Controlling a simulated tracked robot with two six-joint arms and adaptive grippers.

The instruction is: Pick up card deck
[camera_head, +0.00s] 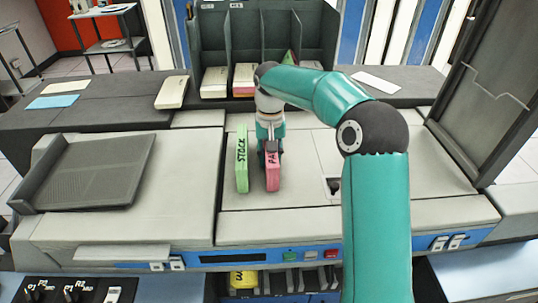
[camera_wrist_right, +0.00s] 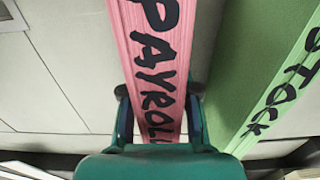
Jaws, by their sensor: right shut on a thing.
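A pink card deck marked "PAYROLL" (camera_head: 272,172) stands on edge on the grey machine top in the head view. My right gripper (camera_head: 270,147) is shut on it from above. The pink deck (camera_wrist_right: 152,50) also shows in the right wrist view, between the two fingers of the right gripper (camera_wrist_right: 160,118). A green deck marked "STOCK" (camera_head: 242,160) stands upright just left of the pink deck. The green deck (camera_wrist_right: 265,70) is at the right in the wrist view, apart from the gripper. I cannot tell whether the pink deck touches the surface. My left gripper is not in view.
A dark rack with compartments (camera_head: 258,30) holding several decks stands behind. A cream deck (camera_head: 172,92), a blue sheet (camera_head: 52,101) and a white sheet (camera_head: 376,82) lie on the back ledges. A dark sloped tray (camera_head: 85,172) is at left. A yellow deck (camera_head: 243,279) sits low in front.

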